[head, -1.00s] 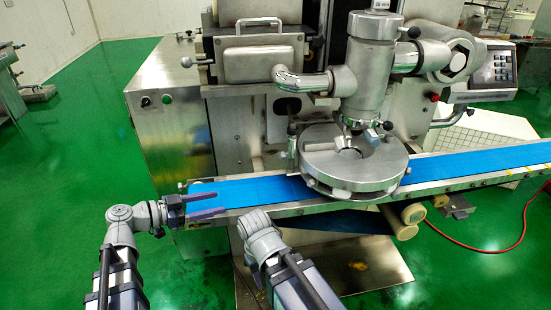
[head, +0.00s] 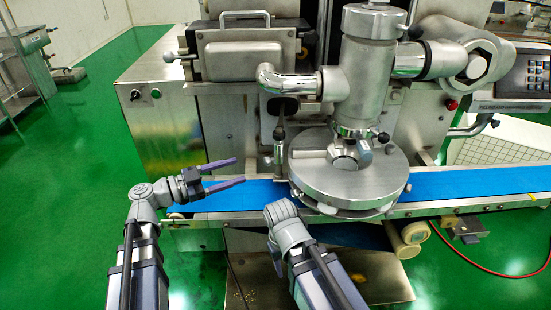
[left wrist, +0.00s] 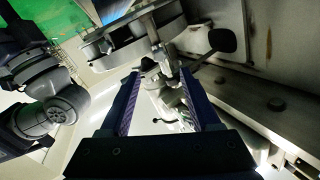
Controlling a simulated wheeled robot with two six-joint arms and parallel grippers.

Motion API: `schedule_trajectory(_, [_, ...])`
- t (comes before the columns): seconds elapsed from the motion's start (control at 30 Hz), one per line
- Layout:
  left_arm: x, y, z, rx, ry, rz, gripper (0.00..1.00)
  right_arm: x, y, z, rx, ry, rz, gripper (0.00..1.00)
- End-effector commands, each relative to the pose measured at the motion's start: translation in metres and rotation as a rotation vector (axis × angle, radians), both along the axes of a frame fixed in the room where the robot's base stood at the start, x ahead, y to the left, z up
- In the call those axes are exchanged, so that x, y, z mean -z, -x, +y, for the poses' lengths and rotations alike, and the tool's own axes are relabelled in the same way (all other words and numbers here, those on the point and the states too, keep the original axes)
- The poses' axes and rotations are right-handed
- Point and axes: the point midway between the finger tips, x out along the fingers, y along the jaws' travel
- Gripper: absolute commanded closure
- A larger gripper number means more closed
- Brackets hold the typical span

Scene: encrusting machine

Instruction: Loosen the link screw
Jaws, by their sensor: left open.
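The link screw seems to be the slim upright metal piece with a dark upper part (head: 280,140), just left of the round metal disc housing (head: 348,182). My left gripper (head: 240,170) is open and empty, its fingers pointing right toward this piece across a short gap, above the blue belt. In the left wrist view the open fingers (left wrist: 160,76) frame a metal rod and fitting (left wrist: 170,52) beyond their tips; I cannot tell for sure which part is the screw.
The blue conveyor belt (head: 455,186) runs under the disc housing. A steel cabinet (head: 165,125) stands behind the left gripper. A bent metal pipe (head: 290,82) and the upright cylinder (head: 365,85) hang above the disc. Green floor (head: 60,200) is clear at left.

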Motion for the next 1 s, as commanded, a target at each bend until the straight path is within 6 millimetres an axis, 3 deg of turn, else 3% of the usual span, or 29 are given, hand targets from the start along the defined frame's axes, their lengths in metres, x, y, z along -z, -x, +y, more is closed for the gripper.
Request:
schedule_trajectory(0.27, [0.000,-0.001,-0.003,0.002,0.000,0.001,0.37,0.000,0.000,0.000,0.000,0.000,0.000,0.50])
schedule_trajectory(0.7, [0.000,-0.025,-0.059,0.003,0.000,0.001,0.37,0.000,0.000,0.000,0.000,0.000,0.000,0.50])
schedule_trajectory(1.0, [0.000,-0.031,-0.072,0.001,0.000,0.001,0.37,0.000,0.000,0.000,0.000,0.000,0.000,0.50])
